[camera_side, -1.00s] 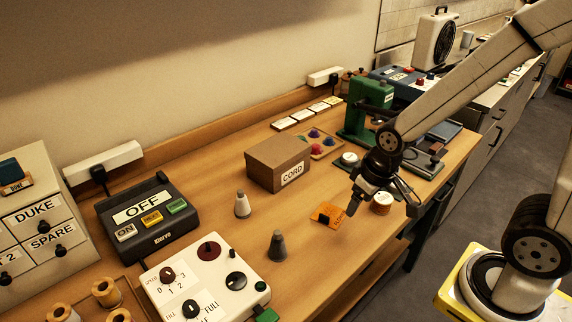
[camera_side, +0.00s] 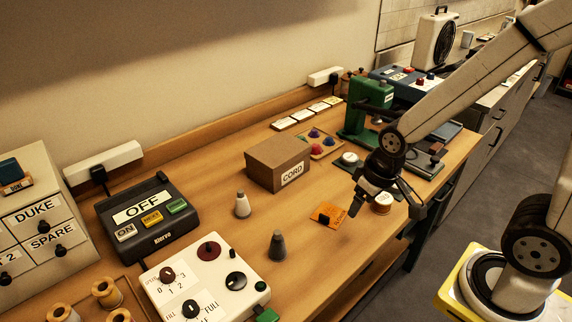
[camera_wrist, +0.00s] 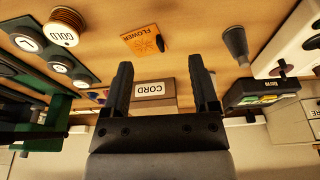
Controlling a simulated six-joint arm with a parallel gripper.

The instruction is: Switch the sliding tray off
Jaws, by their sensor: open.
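My gripper (camera_side: 386,212) is open and empty above the front right part of the table; its two fingers (camera_wrist: 161,64) also show in the wrist view. No sliding tray is clearly labelled. A dark control box (camera_side: 150,216) with a large OFF sign and ON, yellow and green buttons stands at the left, well away from my gripper. A white panel (camera_side: 212,260) in front of it has a SPEED dial, more knobs and a green part at its corner. A green press-like machine (camera_side: 366,108) stands behind my gripper. I cannot tell which of these belongs to the tray.
A brown CORD box (camera_side: 277,165) stands mid-table. The table's front edge is close to my gripper.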

